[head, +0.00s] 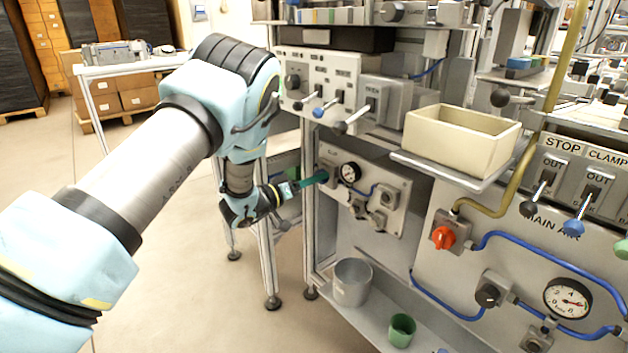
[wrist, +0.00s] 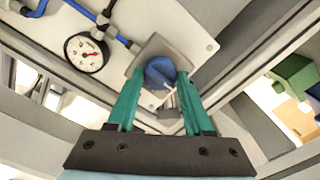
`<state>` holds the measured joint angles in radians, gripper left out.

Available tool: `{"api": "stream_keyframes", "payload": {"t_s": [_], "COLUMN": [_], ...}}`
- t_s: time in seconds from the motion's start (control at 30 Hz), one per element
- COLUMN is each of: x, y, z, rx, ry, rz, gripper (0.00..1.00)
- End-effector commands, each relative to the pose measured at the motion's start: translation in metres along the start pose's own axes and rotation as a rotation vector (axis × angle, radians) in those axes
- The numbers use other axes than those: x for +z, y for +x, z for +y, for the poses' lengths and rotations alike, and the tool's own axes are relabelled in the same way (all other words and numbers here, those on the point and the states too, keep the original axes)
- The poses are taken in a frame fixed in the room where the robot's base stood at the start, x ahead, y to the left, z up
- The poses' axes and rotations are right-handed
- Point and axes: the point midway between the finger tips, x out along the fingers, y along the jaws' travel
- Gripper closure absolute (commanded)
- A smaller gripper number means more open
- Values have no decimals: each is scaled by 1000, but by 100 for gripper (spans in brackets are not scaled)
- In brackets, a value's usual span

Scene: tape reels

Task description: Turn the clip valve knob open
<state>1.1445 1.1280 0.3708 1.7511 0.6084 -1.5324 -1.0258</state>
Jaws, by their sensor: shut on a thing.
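The clip valve knob (wrist: 159,72) is round and blue, on a square grey plate (wrist: 150,52) in the wrist view. My gripper (wrist: 161,82) has one teal finger on each side of the knob and is shut on it. In the head view my gripper (head: 322,177) reaches the left end of a pale panel (head: 393,222); the knob is hidden there behind the fingers. I cannot tell the knob's exact angle.
A pressure gauge (head: 350,173) sits just right of the gripper, with blue tubing and other valves beyond. A metal frame post stands close on the left. A red knob (head: 444,238) is on the main air panel. A metal cup (head: 352,282) and green cup (head: 401,330) stand below.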

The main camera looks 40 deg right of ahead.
Motion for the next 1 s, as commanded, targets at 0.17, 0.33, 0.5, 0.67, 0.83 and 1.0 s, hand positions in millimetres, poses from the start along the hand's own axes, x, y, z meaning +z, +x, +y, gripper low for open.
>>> {"api": "stream_keyframes", "payload": {"t_s": [0.17,0.33,0.5,0.67,0.83,1.0], "x": [0,0,0,0,0,0], "y": [0,0,0,0,0,0], "z": [0,0,0,0,0,0], "rx": [0,0,0,1,1,1], "ry": [0,0,2,27,99,225], "rz": [0,0,0,1,3,3], "gripper": [78,97,100,100,100,100]}}
